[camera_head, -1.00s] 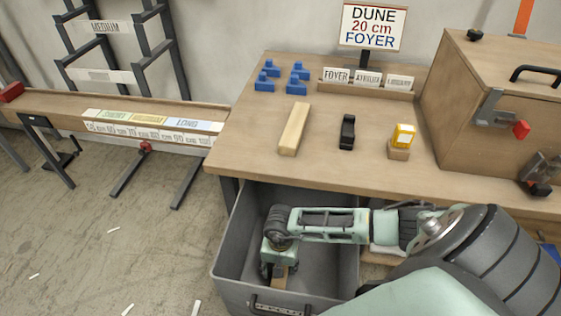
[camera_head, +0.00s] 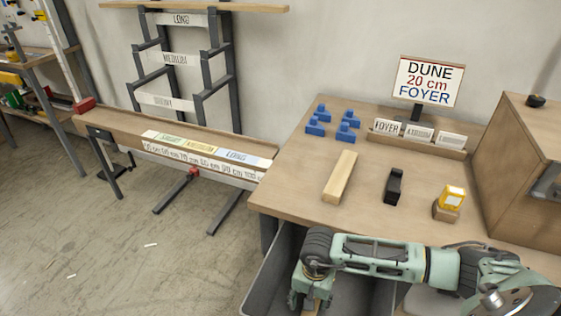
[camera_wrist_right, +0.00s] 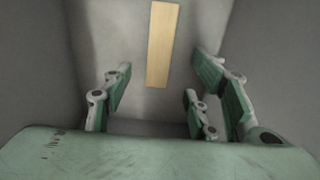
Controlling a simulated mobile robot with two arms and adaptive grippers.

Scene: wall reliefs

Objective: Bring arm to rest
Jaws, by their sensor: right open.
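My right arm comes in from the right in the head view, and its gripper (camera_head: 308,304) points down into the open grey drawer (camera_head: 268,283) under the bench. The right wrist view shows its fingers (camera_wrist_right: 160,105) spread and empty. A pale wooden strip (camera_wrist_right: 162,45) lies on the drawer floor beyond the fingertips, apart from them. The head view cuts off the drawer's front. My left gripper is not in view.
The bench top (camera_head: 290,195) holds a wooden bar (camera_head: 340,178), blue blocks (camera_head: 334,121), a black tool (camera_head: 394,186), a yellow device (camera_head: 452,198) and a sign (camera_head: 428,81). A wooden cabinet (camera_head: 520,150) stands right. A long rail bench (camera_head: 185,140) stands left, with open floor before it.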

